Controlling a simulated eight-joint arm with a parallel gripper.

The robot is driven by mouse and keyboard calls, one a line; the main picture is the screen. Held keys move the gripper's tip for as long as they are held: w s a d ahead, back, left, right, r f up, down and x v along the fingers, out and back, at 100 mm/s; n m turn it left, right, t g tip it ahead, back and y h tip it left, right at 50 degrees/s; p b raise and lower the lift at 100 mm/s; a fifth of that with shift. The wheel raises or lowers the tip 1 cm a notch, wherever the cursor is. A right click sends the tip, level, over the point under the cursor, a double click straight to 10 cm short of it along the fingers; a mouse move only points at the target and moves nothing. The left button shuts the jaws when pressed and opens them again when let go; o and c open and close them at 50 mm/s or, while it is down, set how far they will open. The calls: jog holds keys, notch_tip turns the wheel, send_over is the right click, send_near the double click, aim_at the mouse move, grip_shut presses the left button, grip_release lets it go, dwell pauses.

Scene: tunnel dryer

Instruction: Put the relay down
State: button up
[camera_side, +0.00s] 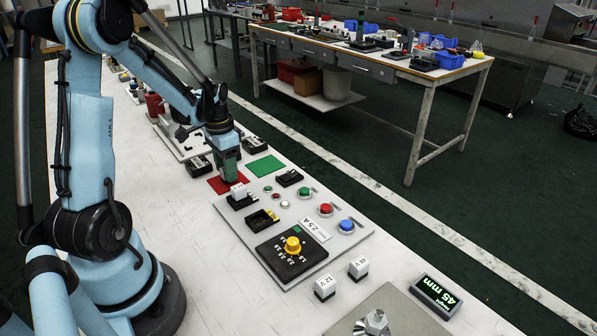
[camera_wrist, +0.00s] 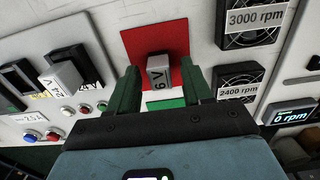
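In the wrist view, a pale block marked 6 V (camera_wrist: 159,72), the relay by its look, is over the red square (camera_wrist: 134,42) and seems to stand on it. My gripper (camera_wrist: 161,80) has one green finger on each side of the block. Narrow gaps show between fingers and block, so the gripper looks open around it. In the side view, my gripper (camera_side: 229,178) points down low over the red square (camera_side: 216,186). The block is hidden there by the gripper.
A green square (camera_side: 265,166) lies beside the red one. A panel holds a seated white block (camera_side: 238,190), coloured buttons and a yellow knob (camera_side: 292,244). Two loose white blocks (camera_side: 325,287) stand nearer. Fans (camera_wrist: 237,88) lie right in the wrist view.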

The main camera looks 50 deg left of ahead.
notch_tip(320, 180, up, 12)
jog(key=d+t, duration=0.7)
jog(key=d, duration=1.7)
jog(key=shift+s, duration=0.25)
jog(key=shift+a, duration=0.1)
